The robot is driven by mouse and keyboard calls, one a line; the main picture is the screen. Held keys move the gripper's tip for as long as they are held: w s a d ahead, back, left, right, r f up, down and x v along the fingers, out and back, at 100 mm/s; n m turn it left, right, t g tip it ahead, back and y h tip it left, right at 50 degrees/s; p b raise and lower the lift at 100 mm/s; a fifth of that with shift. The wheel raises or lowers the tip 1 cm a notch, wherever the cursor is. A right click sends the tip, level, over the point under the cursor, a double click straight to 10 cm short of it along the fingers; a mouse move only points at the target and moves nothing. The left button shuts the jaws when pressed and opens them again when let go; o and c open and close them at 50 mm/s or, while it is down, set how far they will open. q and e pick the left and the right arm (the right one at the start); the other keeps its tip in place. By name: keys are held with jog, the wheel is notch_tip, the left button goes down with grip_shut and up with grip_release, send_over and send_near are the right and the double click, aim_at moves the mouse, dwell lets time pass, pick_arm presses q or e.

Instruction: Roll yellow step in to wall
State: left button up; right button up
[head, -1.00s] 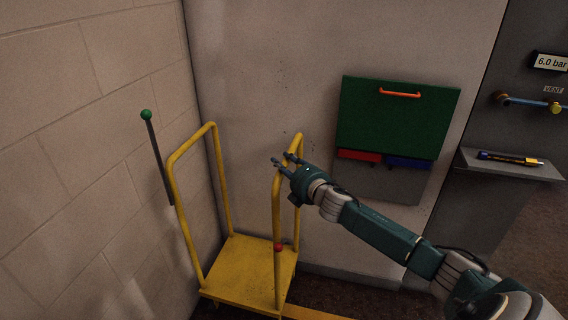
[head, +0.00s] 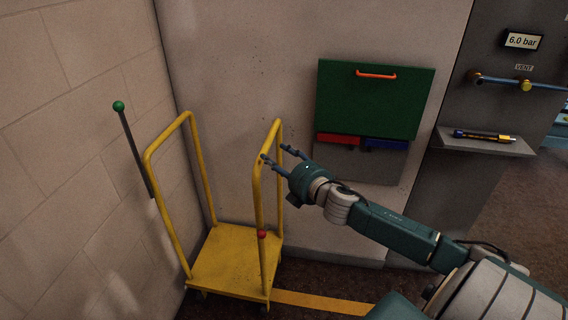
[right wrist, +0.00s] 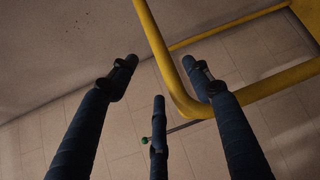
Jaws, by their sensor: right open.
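The yellow step (head: 232,262) is a low wheeled platform with a tall tubular rail on each side, standing near the corner of two walls. Its left rail (head: 167,218) is beside the brick wall. My right gripper (head: 274,153) is open at the upper part of the right rail (head: 258,195), its fingers reaching toward the tube from the right. In the right wrist view, the yellow tube (right wrist: 156,45) passes between the spread fingers of the gripper (right wrist: 159,75); I cannot tell whether they touch it. My left gripper is out of view.
A rod with a green knob (head: 118,106) stands out at the brick wall. A red ball (head: 262,234) is on the step's right front post. A green panel (head: 370,100) hangs on the back wall. A yellow strip (head: 322,302) lies on the floor, right of the step.

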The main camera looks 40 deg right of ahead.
jog(key=shift+s+a+r, duration=0.1)
jog(key=shift+s+r, duration=0.05)
jog(key=shift+s, duration=0.7)
jog(key=shift+s+r, duration=0.1)
jog(key=shift+s, duration=0.7)
